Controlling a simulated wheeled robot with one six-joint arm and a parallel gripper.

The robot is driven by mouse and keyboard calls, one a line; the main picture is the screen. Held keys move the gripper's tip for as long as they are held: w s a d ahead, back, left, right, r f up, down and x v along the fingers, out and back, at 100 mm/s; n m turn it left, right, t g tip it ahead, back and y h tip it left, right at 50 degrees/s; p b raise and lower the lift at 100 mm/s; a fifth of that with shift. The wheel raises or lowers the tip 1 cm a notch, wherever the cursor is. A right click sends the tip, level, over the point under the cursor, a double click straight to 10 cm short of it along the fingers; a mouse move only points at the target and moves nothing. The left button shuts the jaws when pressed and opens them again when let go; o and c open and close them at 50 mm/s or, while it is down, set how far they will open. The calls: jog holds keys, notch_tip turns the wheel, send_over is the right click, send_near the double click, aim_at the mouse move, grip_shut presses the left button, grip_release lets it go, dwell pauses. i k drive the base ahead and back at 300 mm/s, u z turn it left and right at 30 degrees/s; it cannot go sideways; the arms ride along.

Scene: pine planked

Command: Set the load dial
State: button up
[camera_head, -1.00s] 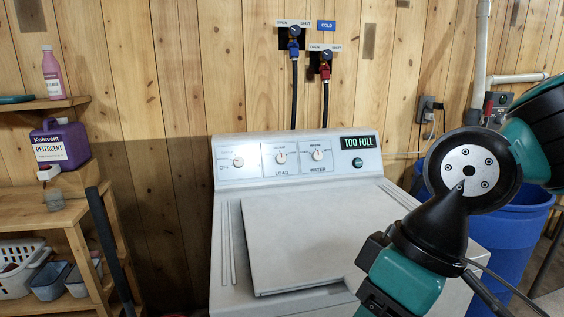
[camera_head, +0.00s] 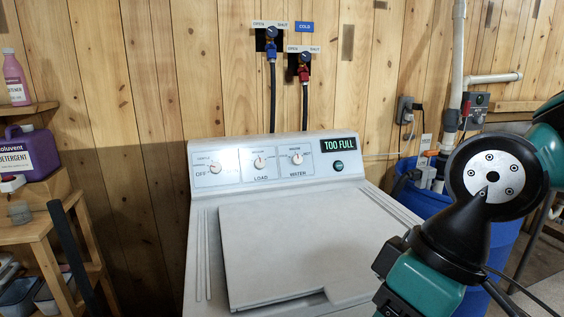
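The load dial (camera_head: 260,162) is a small round white knob with a pointer, above the label LOAD on the washer's control panel (camera_head: 235,182). The off-labelled dial (camera_head: 215,167) is to its left and the water dial (camera_head: 297,158) to its right. A dark display (camera_head: 339,145) reads TOO FULL, with a green button (camera_head: 338,166) below it. The washer's lid (camera_head: 270,245) looks closed. My arm is at the right, in front of the washer and apart from the dials. My gripper's fingertips are outside the view.
Blue (camera_head: 271,46) and red (camera_head: 303,66) valves with hoses are on the plank wall behind the washer. A shelf (camera_head: 38,222) with a purple detergent jug (camera_head: 27,152) stands at left. A blue bin (camera_head: 425,205) stands right of the washer, partly behind my arm.

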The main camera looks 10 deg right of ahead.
aim_at(260, 163)
jog(key=i, duration=0.35)
jog(key=u, duration=0.8)
